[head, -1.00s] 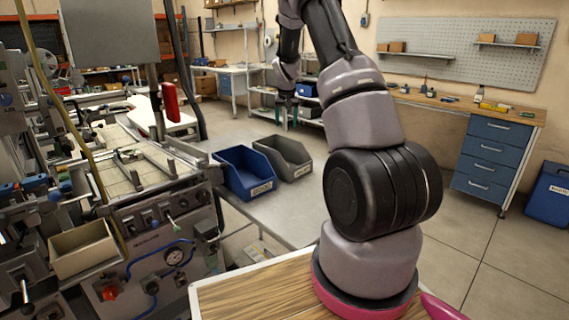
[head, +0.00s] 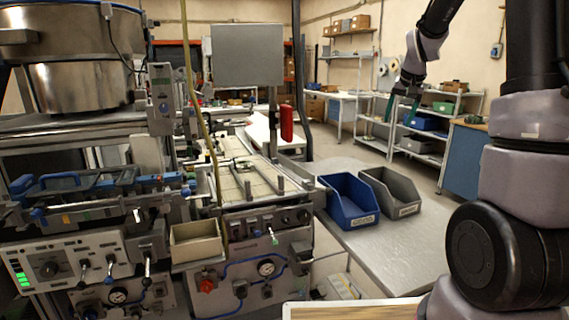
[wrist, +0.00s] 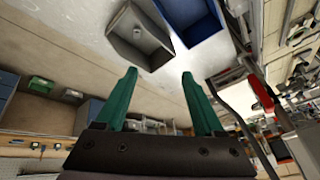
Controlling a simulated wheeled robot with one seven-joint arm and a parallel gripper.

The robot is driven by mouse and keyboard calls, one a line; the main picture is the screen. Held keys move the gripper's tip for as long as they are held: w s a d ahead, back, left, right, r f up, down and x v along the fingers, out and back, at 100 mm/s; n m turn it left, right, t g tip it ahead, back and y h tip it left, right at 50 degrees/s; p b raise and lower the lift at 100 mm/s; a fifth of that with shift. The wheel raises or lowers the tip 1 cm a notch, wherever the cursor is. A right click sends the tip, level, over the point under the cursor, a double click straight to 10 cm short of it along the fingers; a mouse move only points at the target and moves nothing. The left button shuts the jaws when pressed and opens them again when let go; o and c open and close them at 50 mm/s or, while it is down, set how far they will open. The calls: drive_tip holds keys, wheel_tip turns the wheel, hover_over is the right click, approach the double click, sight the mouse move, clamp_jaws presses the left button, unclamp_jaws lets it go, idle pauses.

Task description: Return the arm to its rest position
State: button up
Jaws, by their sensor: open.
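My gripper (wrist: 158,105) shows in the wrist view with its two green fingers spread apart and nothing between them. In the head view my gripper (head: 402,108) hangs from my raised arm at the upper right, above and behind the bins as seen there. The blue bin (head: 347,202) and the grey bin (head: 391,193) stand side by side on a metal table (head: 400,245). In the wrist view the grey bin (wrist: 140,38) and the blue bin (wrist: 190,22) lie beyond the fingertips, apart from them.
A machine with a control panel (head: 258,262) fills the left, with a beige tray (head: 196,241) on its front. A red part (head: 286,123) stands by a post. Shelving (head: 440,125) is at the back. Open floor lies behind the metal table.

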drive_tip(key=s+a+r+t+y, duration=0.1)
drive_tip(key=s+a+r, duration=0.25)
drive_tip(key=s, duration=0.45)
drive_tip(key=s+a+r, duration=0.3)
drive_tip(key=s+r, duration=0.2)
drive_tip(key=s, duration=0.2)
drive_tip(key=s+a, duration=0.2)
drive_tip(key=s, duration=0.6)
drive_tip(key=s+a+n+t+y, duration=0.1)
drive_tip(key=s+a, duration=0.2)
drive_tip(key=s, duration=0.5)
drive_tip(key=shift+s+f, duration=0.15)
drive_tip(key=shift+f, duration=0.1)
